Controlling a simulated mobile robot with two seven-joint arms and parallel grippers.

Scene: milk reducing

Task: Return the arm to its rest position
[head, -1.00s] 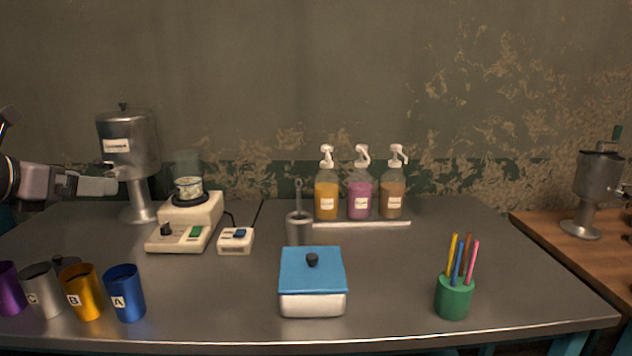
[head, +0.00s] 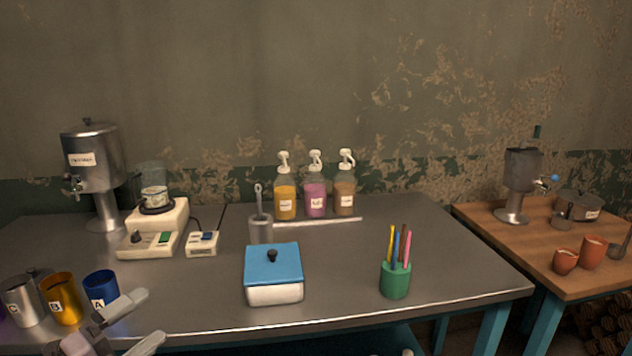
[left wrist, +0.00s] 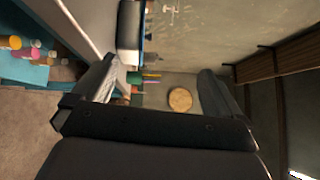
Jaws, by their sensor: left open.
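My left gripper (head: 150,320) is low at the lower left of the head view, in front of the table's front edge. Its two fingers are spread apart with nothing between them. It is close to the blue cup marked A (head: 101,287) and overlaps it in the picture; I cannot tell that it touches. In the left wrist view, the open fingers of this gripper (left wrist: 157,88) frame empty space, with a round wooden disc (left wrist: 180,99) beyond. My right gripper is not in view.
The grey table (head: 340,260) holds a steel dispenser (head: 92,160), a heater with a glass beaker (head: 153,225), a blue-lidded box (head: 273,275), pump bottles (head: 315,195) and a green pen cup (head: 396,280). A gold cup (head: 61,300) stands near the gripper. A wooden table (head: 500,240) is at right.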

